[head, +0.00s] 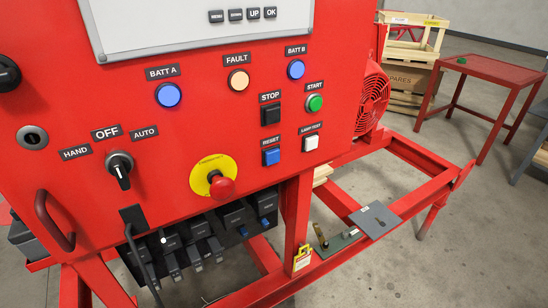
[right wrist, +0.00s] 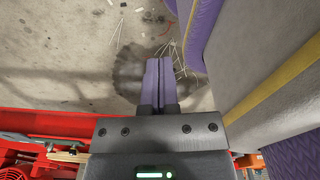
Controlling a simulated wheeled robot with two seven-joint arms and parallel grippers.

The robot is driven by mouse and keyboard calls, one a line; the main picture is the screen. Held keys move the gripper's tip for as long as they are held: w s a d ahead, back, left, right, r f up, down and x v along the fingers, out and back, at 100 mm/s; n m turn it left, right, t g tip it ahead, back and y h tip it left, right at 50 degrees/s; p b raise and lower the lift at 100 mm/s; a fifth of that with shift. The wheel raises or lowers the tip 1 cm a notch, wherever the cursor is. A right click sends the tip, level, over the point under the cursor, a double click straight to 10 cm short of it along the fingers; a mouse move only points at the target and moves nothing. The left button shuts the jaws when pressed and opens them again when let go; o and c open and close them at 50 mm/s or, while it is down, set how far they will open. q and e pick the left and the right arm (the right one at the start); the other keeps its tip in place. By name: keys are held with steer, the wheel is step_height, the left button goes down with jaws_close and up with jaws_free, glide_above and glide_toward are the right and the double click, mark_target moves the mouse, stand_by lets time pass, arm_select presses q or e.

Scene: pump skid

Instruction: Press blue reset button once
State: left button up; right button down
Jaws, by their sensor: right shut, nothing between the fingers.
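Neither gripper shows in the head view.
A red emergency stop (head: 221,187) on a yellow disc sticks out left of the reset button. The green START button (head: 314,103) is above right. A selector switch (head: 120,170) and a curved handle (head: 54,221) are at left. Red skid rails (head: 405,151) extend right.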

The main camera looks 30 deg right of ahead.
stand_by(0.8)
